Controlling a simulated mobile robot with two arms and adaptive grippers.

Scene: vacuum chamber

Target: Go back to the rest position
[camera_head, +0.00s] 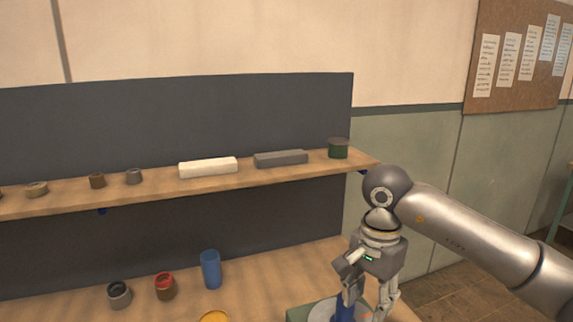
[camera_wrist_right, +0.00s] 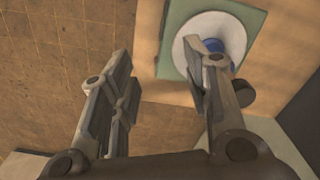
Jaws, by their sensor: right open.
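My right gripper (camera_head: 367,300) comes in from the right and points down at the right end of the workbench. Its fingers are spread, with nothing seen between them; the right wrist view also shows the open fingers (camera_wrist_right: 165,85). A blue upright object (camera_head: 345,308) stands by the left finger, on a white round disc (camera_head: 318,312) over a green base (camera_head: 298,313). In the right wrist view the blue object (camera_wrist_right: 211,44) is partly hidden behind one finger. I cannot tell whether they touch. My left gripper is not in view.
A wooden shelf (camera_head: 150,189) holds a white block (camera_head: 208,168), a grey block (camera_head: 281,159), a green pot (camera_head: 338,149) and small cups. Below, a blue cup (camera_head: 210,270), a red-topped jar (camera_head: 165,286) and a grey jar (camera_head: 119,295) stand on the bench. Floor lies right.

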